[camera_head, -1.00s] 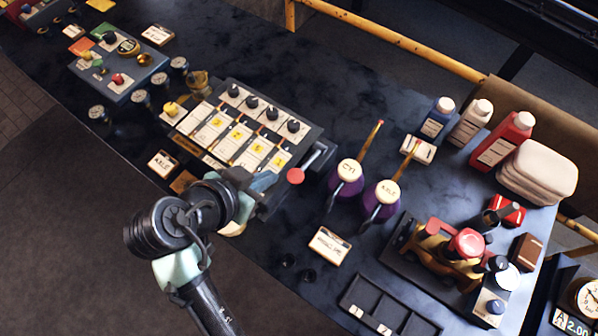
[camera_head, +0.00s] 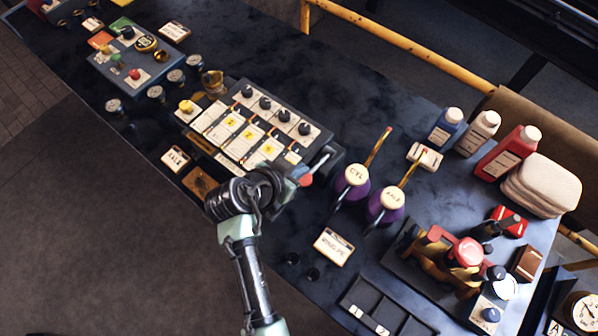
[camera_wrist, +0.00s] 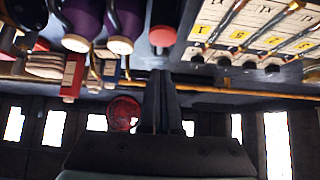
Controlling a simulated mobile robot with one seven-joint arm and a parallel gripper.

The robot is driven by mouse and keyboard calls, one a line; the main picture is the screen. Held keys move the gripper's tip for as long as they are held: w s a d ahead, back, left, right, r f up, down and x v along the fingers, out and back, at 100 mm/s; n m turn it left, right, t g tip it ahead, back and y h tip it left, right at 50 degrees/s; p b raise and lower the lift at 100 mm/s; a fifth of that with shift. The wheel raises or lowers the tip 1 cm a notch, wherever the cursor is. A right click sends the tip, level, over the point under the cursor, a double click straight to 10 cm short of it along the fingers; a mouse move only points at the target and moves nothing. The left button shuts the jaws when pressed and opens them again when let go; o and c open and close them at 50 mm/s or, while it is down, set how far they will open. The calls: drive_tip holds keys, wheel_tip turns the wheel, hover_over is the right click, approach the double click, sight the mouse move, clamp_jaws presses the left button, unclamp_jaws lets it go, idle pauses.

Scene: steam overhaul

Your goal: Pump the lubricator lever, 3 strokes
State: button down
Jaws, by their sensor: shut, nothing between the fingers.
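The lubricator (camera_head: 240,130) is a dark box with a row of black knobs and several yellow-marked cards. Its lever (camera_head: 322,160) sticks out at the right end and carries a red knob (camera_head: 306,180). My gripper (camera_head: 297,172) is close beside the red knob in the head view; its fingers are mostly hidden there and I cannot tell whether they touch it. In the wrist view my gripper (camera_wrist: 157,75) is shut and empty, with the red knob (camera_wrist: 162,37) just beyond the fingertips and apart from them in the picture.
Two purple oil cans, CYL (camera_head: 354,180) and a second one (camera_head: 386,204), stand right of the lever. A label card (camera_head: 334,246) lies in front of them. Bottles (camera_head: 477,132) and a brass-and-red fixture (camera_head: 455,258) stand farther right. Bare dark bench lies behind the lubricator.

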drive_tip(key=shift+f+p, duration=0.5)
drive_tip(key=shift+f, duration=1.5)
drive_tip(key=shift+f, duration=0.1)
